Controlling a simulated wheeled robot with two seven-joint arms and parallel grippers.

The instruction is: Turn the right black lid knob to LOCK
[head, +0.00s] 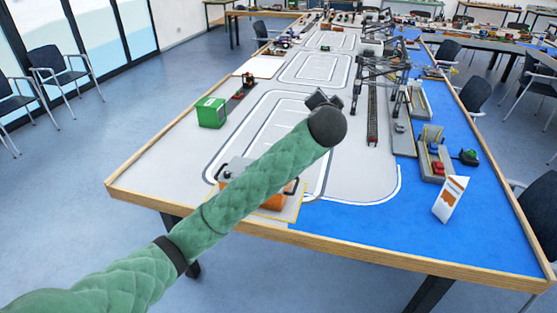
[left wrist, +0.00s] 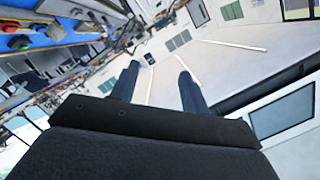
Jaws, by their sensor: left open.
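An orange box (head: 275,202) with a grey top stands at the near end of the table in the head view, mostly behind my left forearm. A black knob (head: 224,173) shows on its left part, and a dark knob or handle (head: 290,187) shows at its right; a LOCK marking cannot be read. My left gripper (head: 322,98) is beyond and above the box, touching nothing that I can see. In the left wrist view its two dark fingers (left wrist: 157,72) are spread apart with nothing between them. My right gripper is in neither view.
A green box (head: 211,112) stands on the left side of the table. Grey gantry cranes (head: 380,80) stand beyond my gripper to the right. A white and orange carton (head: 450,199) stands on the blue area at right. The near blue surface (head: 350,230) is clear.

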